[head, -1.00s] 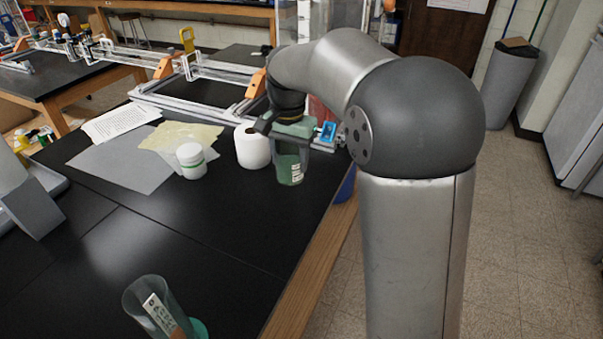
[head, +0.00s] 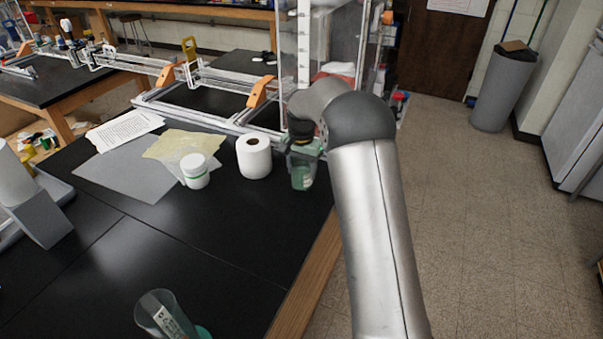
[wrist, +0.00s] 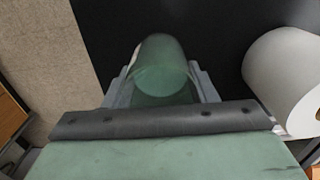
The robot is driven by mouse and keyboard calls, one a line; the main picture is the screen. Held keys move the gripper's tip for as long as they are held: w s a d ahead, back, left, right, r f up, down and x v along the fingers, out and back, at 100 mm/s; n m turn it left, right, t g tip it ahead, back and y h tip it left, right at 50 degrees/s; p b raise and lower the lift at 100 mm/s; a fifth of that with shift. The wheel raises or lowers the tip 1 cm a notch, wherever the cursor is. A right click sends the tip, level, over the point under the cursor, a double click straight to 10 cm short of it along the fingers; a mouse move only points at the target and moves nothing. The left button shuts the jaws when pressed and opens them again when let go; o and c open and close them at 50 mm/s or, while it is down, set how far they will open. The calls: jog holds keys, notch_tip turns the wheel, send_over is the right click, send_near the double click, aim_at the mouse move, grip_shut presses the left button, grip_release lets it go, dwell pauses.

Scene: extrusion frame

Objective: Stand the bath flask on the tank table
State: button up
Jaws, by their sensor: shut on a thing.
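The bath flask, a green translucent vessel with a pale label (head: 303,178), is upright at the far right part of the black bench. My gripper (head: 303,152) is shut on its upper part. In the wrist view the flask (wrist: 162,75) sits between the fingers of my gripper (wrist: 162,98), with black bench top beyond it. I cannot tell whether its base touches the bench. A clear tank (head: 328,45) stands behind my gripper, partly hidden by my arm. Which surface is the tank table is not clear.
A white paper roll (head: 254,158) stands close left of the flask. A white lidded jar (head: 195,171) and paper sheets (head: 125,170) lie farther left. A clear cylinder (head: 163,315) with a green base is at the front. The bench's wooden edge (head: 310,285) drops to floor.

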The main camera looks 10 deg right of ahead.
jog(key=shift+f, duration=1.2)
jog(key=shift+f, duration=0.15)
jog(key=o, duration=1)
